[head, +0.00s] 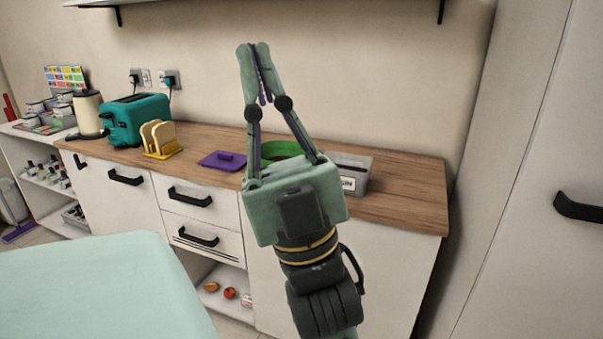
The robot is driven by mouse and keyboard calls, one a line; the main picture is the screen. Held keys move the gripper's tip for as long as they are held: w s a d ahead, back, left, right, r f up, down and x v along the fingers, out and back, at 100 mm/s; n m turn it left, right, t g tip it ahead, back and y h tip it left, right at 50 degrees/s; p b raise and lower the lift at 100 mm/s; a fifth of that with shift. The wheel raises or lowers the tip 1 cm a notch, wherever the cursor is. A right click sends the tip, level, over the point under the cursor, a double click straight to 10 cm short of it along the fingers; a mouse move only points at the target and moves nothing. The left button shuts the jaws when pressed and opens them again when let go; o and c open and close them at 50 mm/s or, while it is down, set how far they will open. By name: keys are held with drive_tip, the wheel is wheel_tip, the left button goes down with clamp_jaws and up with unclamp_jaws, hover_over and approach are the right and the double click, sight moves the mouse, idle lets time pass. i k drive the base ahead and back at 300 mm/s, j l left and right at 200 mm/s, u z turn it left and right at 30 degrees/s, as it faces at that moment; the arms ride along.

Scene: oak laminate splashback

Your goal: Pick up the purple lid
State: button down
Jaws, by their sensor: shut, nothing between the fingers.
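The purple lid (222,161) lies flat on the wooden counter, left of my arm, with a small raised handle on top. My gripper (254,47) is raised in front of the wall, pointing up, with its fingertips together and nothing between them. It is above and to the right of the lid in the picture, well apart from it. My gripper's body hides part of the counter and of the things behind it.
A green round thing (281,150) and a grey labelled bin (349,172) stand right of the lid, partly hidden by my gripper. A yellow rack with bread (161,140), a teal toaster (137,118) and a kettle (88,112) stand left. The counter's right end (410,195) is clear.

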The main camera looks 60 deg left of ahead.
sight(220, 160)
drive_tip(key=u, duration=1.35)
